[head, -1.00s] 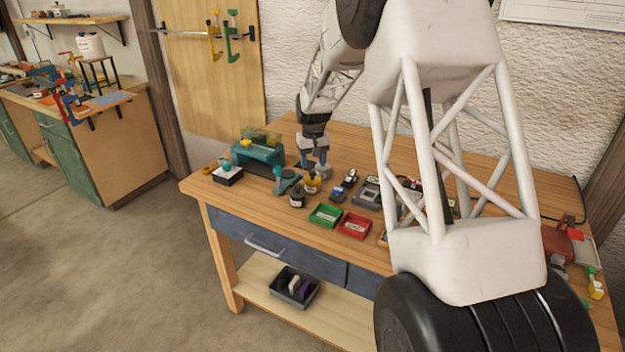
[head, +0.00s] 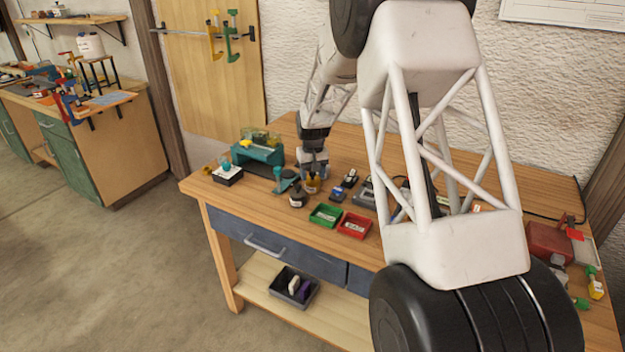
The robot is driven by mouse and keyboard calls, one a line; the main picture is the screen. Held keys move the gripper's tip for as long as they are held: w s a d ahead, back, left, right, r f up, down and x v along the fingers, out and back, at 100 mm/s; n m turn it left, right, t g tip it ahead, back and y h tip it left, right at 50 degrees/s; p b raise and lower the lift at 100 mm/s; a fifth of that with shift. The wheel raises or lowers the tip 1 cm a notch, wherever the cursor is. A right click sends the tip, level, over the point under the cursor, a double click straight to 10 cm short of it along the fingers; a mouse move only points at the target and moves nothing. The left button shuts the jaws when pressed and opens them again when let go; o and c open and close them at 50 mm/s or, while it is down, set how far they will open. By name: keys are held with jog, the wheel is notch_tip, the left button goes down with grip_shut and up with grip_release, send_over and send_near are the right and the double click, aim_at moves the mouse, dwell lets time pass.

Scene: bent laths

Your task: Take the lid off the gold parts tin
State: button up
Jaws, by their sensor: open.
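The gold parts tin (head: 312,186) stands on the workbench, behind the green tray. It is small in the head view, and its top is hidden by my gripper, so I cannot make out the lid. My gripper (head: 313,174) points down right over the tin, with its fingers open at the tin's top. I cannot tell whether the fingers touch it.
A dark jar (head: 298,197) stands close to the left of the tin. A teal machine (head: 258,154) is further left. Green (head: 325,215) and red (head: 354,225) trays lie in front. Small dark items (head: 350,179) stand to the right.

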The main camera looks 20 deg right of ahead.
jog(key=shift+c, duration=0.3)
jog(key=c, duration=0.9)
jog(key=shift+r, duration=0.2)
jog(key=shift+r, duration=0.55)
notch_tip(320, 180, up, 2)
jog(key=shift+r, duration=0.1)
jog(key=s, duration=0.5)
jog(key=s+a+r, duration=0.1)
jog(key=s, duration=1)
jog(key=shift+a+r, duration=0.15)
jog(key=shift+a, duration=0.15)
